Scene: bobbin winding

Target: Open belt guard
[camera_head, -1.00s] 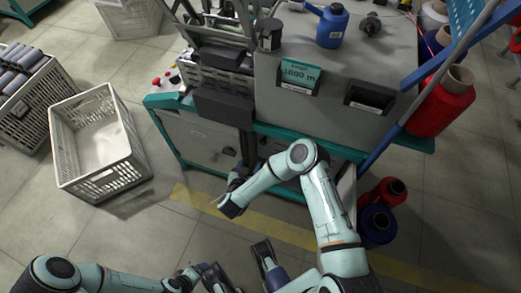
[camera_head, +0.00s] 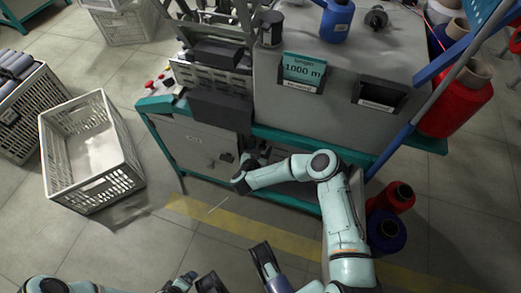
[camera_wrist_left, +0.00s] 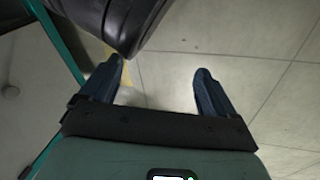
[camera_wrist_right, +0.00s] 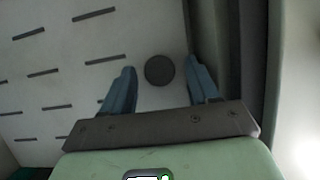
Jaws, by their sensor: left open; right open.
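In the right wrist view a pale slotted panel, which looks like the belt guard (camera_wrist_right: 110,75), fills the left and middle. A round dark knob (camera_wrist_right: 159,69) on it shows between the open fingers of my right gripper (camera_wrist_right: 162,65); I cannot tell whether they touch it. In the head view my right gripper (camera_head: 250,160) is at the machine's lower front, below the table edge; the guard is not clear there. My left gripper (camera_wrist_left: 159,72) is open and empty over the floor in the left wrist view, with a dark rounded object close beyond its fingertips.
The grey winding machine (camera_head: 330,100) has a teal table edge. A blue sloping post stands right of my right arm. Red and dark blue spools (camera_head: 386,232) stand on the floor at right. A white crate (camera_head: 125,180) stands at left; the floor between is clear.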

